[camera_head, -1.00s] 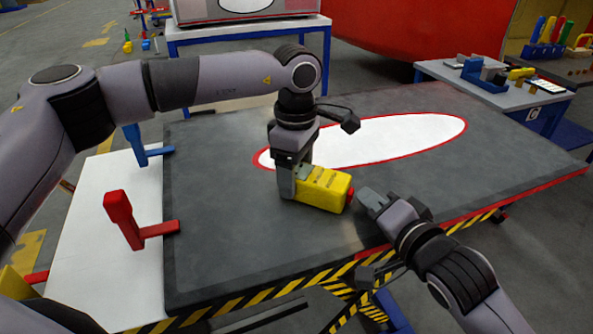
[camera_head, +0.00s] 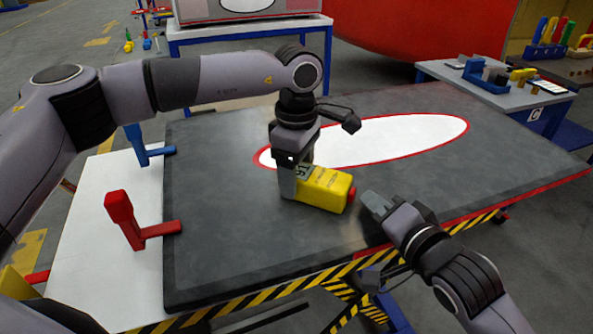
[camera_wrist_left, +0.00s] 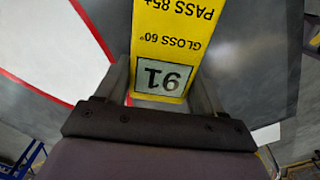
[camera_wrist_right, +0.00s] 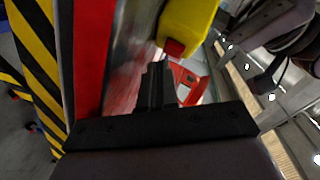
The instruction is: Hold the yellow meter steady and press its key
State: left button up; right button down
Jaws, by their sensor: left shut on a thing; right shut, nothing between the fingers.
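The yellow meter (camera_head: 324,189) lies on the dark grey panel, its red key (camera_head: 351,196) facing right. My left gripper (camera_head: 287,186) is shut on the display end of the meter. In the left wrist view the display (camera_wrist_left: 163,77) reads 91, upside down, beside the printing "GLOSS 60°" and "PASS 85+". My right gripper (camera_head: 373,201) is shut and empty, just right of the key, with a small gap. In the right wrist view the red key (camera_wrist_right: 174,48) is just beyond the shut fingertips (camera_wrist_right: 157,75).
The dark panel (camera_head: 225,245) has a white, red-edged oval (camera_head: 400,140) behind the meter. A red clamp (camera_head: 122,215) and a blue clamp (camera_head: 139,145) stand at its left. A side table (camera_head: 500,98) with tools is at the back right.

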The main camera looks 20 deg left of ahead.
jog(key=shift+d, duration=0.1)
jog(key=shift+s+d+r, duration=0.1)
jog(key=shift+d, duration=1.4)
jog(key=shift+s+d, duration=0.1)
jog(key=shift+d, duration=1.4)
pick_arm(q)
jog(key=o, duration=1.4)
jog(key=shift+w+f, duration=0.1)
notch_tip(320, 180, up, 12)
jog(key=shift+r, duration=0.1)
